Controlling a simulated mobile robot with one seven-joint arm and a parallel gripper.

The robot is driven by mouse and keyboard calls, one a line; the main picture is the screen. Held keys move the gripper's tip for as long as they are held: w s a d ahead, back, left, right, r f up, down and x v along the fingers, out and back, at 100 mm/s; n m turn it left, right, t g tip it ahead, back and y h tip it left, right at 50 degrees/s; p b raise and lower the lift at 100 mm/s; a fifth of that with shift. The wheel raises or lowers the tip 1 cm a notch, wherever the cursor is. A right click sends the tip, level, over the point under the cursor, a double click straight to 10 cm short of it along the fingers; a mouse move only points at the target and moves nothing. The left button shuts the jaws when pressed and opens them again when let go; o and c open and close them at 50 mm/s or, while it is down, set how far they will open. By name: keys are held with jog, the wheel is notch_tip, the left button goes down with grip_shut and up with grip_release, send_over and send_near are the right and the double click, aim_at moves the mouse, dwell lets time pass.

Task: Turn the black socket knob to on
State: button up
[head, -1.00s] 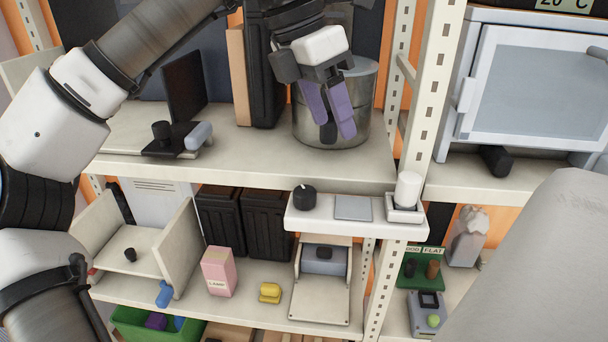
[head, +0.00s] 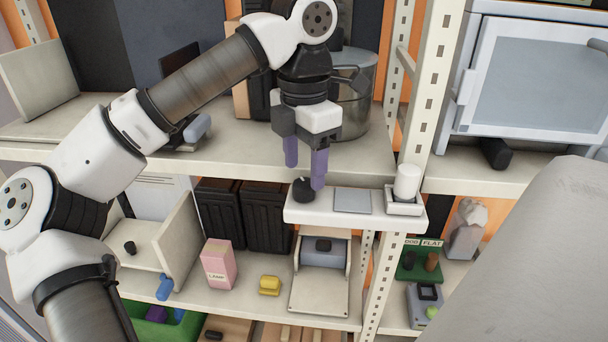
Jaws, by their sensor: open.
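The black socket knob (head: 303,190) sits at the left end of a white ledge (head: 335,213) that juts out in front of the shelf. A small light mark shows on its top. My gripper (head: 305,179) points down with its two purple fingers apart and empty. The right finger overlaps the knob's right edge in the picture; the left finger is up and to the left of it. I cannot tell whether either finger touches the knob.
On the ledge, a flat grey plate (head: 352,200) and a white cylinder in a holder (head: 406,183) stand right of the knob. A metal pot (head: 358,92) stands behind my gripper. A shelf post (head: 436,90) rises at right. Below are a pink box (head: 217,263) and a yellow object (head: 270,285).

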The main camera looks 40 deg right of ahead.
aim_at(304, 182)
jog(key=shift+f, duration=1.6)
jog(key=c, duration=1)
